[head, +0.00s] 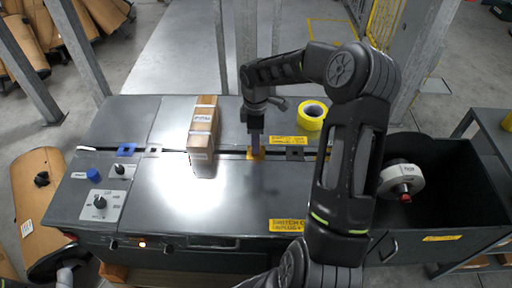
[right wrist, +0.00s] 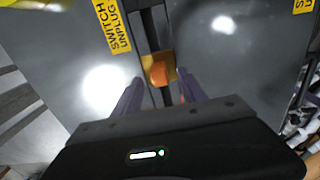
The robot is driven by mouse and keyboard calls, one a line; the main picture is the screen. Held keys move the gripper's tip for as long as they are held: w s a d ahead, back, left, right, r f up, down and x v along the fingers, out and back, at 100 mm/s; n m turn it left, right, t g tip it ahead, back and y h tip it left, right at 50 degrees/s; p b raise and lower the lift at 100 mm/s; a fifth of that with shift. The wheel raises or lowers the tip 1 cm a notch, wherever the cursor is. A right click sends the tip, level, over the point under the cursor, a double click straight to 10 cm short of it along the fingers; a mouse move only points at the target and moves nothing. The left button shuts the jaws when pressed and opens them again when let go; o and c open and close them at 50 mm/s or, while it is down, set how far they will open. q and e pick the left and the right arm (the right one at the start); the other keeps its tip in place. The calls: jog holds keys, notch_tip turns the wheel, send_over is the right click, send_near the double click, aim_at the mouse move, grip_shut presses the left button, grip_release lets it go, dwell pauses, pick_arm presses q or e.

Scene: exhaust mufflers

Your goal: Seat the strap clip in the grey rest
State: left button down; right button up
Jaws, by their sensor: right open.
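A small orange clip (head: 257,155), which I take for the strap clip, sits at the slot across the grey bench top. In the right wrist view the orange clip (right wrist: 160,71) shows on a tan base, ahead of and between my fingers. My right gripper (head: 255,143) points down over it, open, with its purple fingers apart. The gripper also shows in the right wrist view (right wrist: 160,90), with nothing clamped. A small grey square piece (head: 295,153) lies on the slot to the right. Another grey piece (head: 154,148) lies left; I cannot tell which is the rest.
A cardboard box (head: 203,128) stands left of my right gripper. A yellow tape roll (head: 312,115) lies behind right. A blue piece (head: 126,150) and control knobs (head: 100,202) are at the left. A black bin (head: 455,190) stands right. The front middle of the bench is clear.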

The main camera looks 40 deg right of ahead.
jog(key=shift+f, duration=1.35)
grip_shut()
